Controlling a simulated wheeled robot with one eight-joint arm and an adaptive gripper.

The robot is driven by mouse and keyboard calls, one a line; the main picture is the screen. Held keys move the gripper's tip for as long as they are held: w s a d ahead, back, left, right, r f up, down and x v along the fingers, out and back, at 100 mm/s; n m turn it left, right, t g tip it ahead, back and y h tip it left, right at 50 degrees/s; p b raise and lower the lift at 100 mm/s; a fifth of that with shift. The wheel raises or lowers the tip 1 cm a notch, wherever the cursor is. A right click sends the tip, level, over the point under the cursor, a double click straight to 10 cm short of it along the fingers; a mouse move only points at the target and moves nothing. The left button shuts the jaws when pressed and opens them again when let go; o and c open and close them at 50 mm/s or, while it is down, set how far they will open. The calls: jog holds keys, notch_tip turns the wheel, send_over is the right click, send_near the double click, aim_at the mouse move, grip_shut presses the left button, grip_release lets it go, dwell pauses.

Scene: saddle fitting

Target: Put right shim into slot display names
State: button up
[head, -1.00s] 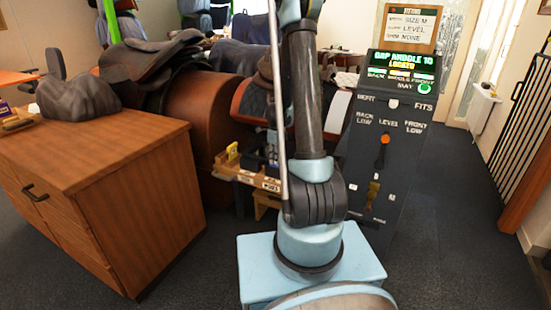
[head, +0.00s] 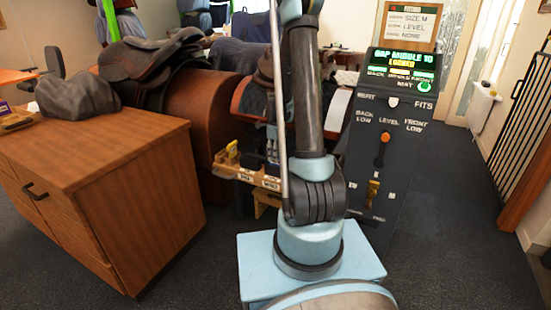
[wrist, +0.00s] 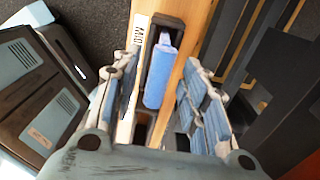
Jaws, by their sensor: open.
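A blue shim-like piece (wrist: 160,72) stands in a dark slot of a wooden rack in the wrist view. My gripper (wrist: 163,80) is open, with one finger on each side of the blue piece; I cannot tell whether either finger touches it. A white label, only partly legible, is beside the slot. In the head view the dark console (head: 385,140) has a lit display (head: 404,64) that seems to read "GAP MIDDLE" and "LOCKED". A dark saddle (head: 150,65) rests on a brown stand. My gripper is not clear in the head view, and the saddle's slots cannot be made out.
The wooden rack (head: 245,176) sits low behind my arm, with labels on its front. A wooden cabinet (head: 100,170) stands at left, carrying a grey lump (head: 75,97). A sign (head: 412,22) above the console shows "SIZE M", "LEVEL" and "NONE". Carpet is clear at right.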

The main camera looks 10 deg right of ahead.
notch_tip(320, 180, up, 10)
jog(key=shift+r, duration=0.25)
dwell(0.3)
jog(key=s+r+n+t, duration=0.1)
jog(key=s+r+n, duration=0.3)
jog(key=s+n, duration=0.45)
jog(key=s+r+n, duration=0.4)
jog(key=s+n, duration=0.1)
jog(key=s, duration=0.6)
jog(key=s+f+n, duration=0.3)
jog(key=s+n, duration=0.3)
jog(key=s, duration=0.1)
jog(key=s+f+n+t, duration=0.1)
jog(key=s+f+n, duration=0.2)
jog(key=s+n, duration=0.3)
jog(key=shift+s, duration=1.15)
